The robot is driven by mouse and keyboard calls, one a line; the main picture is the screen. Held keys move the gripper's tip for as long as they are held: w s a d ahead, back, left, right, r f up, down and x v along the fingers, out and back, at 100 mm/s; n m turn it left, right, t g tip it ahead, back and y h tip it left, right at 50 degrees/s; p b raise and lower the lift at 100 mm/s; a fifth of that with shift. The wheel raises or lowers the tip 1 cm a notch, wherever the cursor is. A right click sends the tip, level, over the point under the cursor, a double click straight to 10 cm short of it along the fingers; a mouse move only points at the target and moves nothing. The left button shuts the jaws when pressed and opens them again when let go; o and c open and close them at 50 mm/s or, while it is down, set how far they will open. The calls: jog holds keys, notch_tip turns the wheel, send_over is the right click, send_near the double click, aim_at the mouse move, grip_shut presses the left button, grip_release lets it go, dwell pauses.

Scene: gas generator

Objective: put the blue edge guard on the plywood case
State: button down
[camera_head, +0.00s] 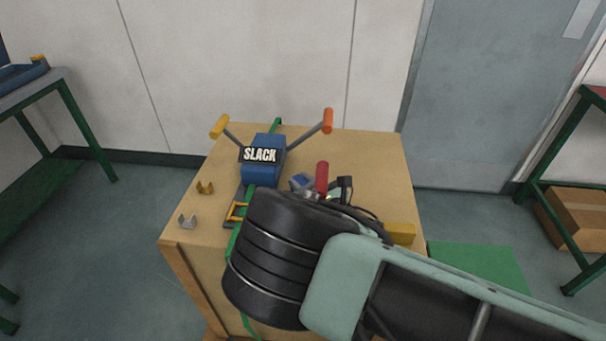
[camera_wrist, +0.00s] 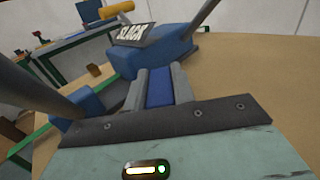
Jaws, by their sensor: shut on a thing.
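The plywood case (camera_head: 375,165) stands in the middle of the head view, its top seen from above. In the wrist view my gripper (camera_wrist: 160,74) is shut on a blue piece, the blue edge guard (camera_wrist: 160,92), which lies between the two grey fingers. Its far end reaches toward the blue SLACK unit behind; I cannot tell whether they touch. In the head view my wrist and arm hide the fingers and the case's front right part. A small blue piece (camera_head: 302,181) shows just past my wrist; I cannot tell whether it is the guard.
The blue SLACK unit (camera_head: 263,165) with two raised handles sits on the case over a green strap (camera_head: 232,240). A brass clip (camera_head: 205,187) and a grey clip (camera_head: 187,220) lie at left. A red handle (camera_head: 322,178) and yellow block (camera_head: 400,232) are near my arm. The back right top is clear.

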jog(key=shift+f, duration=0.2)
jog(key=c, duration=1.2)
grip_release()
jog(key=shift+r, duration=0.1)
jog(key=shift+o, duration=0.2)
